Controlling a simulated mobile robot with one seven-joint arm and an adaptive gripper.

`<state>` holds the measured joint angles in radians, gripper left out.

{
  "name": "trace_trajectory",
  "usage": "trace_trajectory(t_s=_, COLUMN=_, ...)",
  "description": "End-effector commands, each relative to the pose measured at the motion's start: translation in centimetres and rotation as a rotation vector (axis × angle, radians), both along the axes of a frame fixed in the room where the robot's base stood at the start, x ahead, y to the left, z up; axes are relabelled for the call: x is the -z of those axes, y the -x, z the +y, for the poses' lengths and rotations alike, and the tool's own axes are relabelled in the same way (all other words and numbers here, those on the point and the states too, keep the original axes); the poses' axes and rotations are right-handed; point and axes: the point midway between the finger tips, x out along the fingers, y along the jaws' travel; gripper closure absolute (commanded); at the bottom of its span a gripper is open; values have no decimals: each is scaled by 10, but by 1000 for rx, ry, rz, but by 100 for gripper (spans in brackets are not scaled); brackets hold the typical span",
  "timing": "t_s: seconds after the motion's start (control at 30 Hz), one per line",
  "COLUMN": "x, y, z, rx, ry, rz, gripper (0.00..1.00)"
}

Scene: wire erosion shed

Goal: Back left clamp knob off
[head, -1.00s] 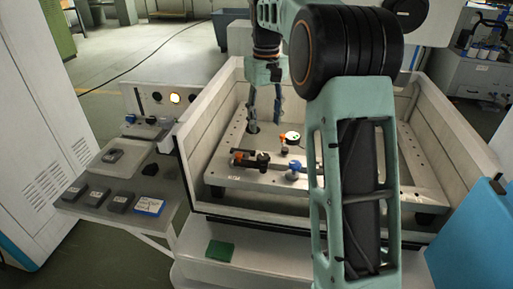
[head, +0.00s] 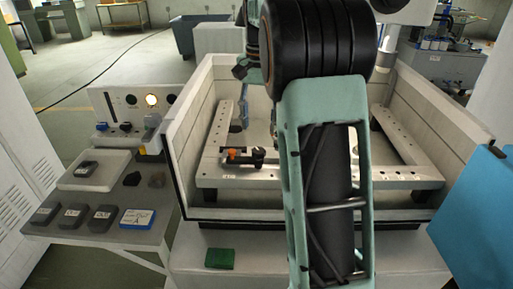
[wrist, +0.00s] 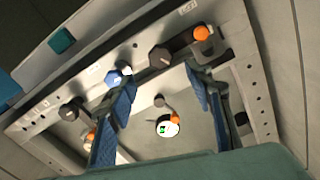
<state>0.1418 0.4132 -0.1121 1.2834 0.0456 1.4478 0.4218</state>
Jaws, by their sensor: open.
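My gripper (head: 257,125) hangs over the clamping frame (head: 208,172) inside the open tank; its blue-padded fingers stand apart with nothing held. In the wrist view the gripper (wrist: 160,78) looks down on the frame, seen turned round. A front clamp with an orange knob (head: 231,154) and a black knob (head: 258,155) is at front left. Both show at the wrist view's top: the orange knob (wrist: 202,33) and the black knob (wrist: 160,57). A blue knob (wrist: 115,78) lies by the left finger. I cannot make out the back left clamp knob; fingers and arm hide much there.
A round white dial (wrist: 167,128) sits between the fingers' lower parts. Tank walls (head: 187,112) surround the frame. A side table holds a tray (head: 75,183), dark blocks (head: 103,215) and a blue-labelled box (head: 137,219). A green block (head: 220,257) lies on the front ledge.

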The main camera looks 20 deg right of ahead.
Motion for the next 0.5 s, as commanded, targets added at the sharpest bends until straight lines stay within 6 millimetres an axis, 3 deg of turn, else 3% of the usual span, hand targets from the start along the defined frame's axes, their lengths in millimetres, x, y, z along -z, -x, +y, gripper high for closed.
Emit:
trace_trajectory(t_s=0.3, x=61, y=1, z=1, rx=-3, ry=0, rz=2, gripper=53)
trace_trajectory(t_s=0.5, x=80, y=0, z=1, rx=-3, ry=0, rz=0, gripper=53)
